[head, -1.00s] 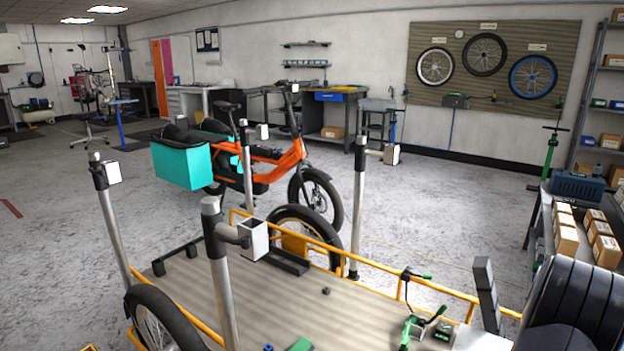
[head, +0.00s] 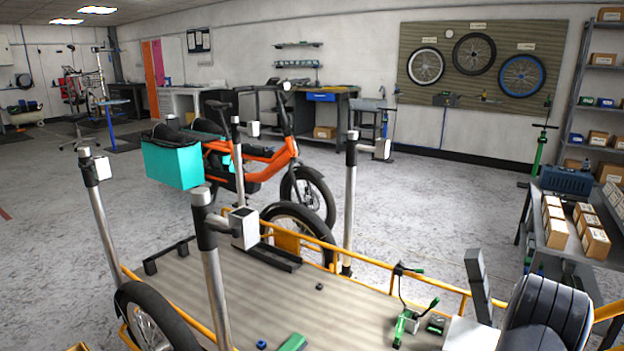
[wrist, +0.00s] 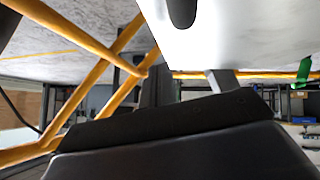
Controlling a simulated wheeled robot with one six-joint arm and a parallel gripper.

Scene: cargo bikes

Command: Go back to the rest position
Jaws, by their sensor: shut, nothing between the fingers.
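My gripper (wrist: 170,125) appears to be the broad black shape along the bottom of the wrist view. It is shut with nothing in it, and its separate fingertips are hard to make out. A pale silver plate (wrist: 200,45) with a dark slot covers the upper middle of that view. In the head view, my gripper cannot be made out. A large ribbed black rounded form (head: 548,312), probably part of my arm, fills the lower right corner.
A yellow-framed cargo bike with a wooden deck (head: 350,305) fills the foreground. Upright metal posts (head: 350,200) stand around it. A grey blocky post (head: 478,285) stands close by the black form. An orange bike (head: 255,160) is beyond. Open floor (head: 430,210) lies behind.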

